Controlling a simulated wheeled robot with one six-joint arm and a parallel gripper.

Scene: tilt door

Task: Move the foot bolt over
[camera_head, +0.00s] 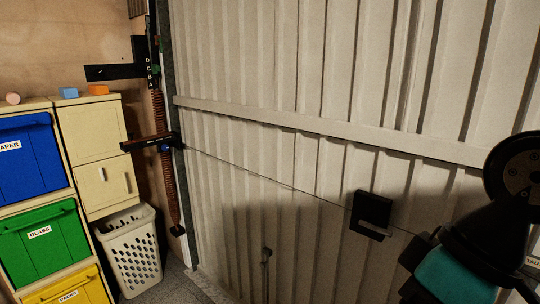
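The tilt door (310,160) is pale, ribbed and fills most of the view. A slim dark upright fitting, which looks like the foot bolt (265,257), sits low on the door, left of the middle. It is small and dim, so its exact position is hard to tell, and its lower end is unclear. My arm comes in from the right edge. The dark end of it, with my gripper (418,268), is at the lower right beside a teal part, well to the right of the bolt. The fingers cannot be made out.
A black lock plate with a lever (372,213) sits on the door between the bolt and my arm. A thin cable crosses the door. At left stand a cabinet with bins (38,230), a white basket (130,255) and a rusty spring (165,170).

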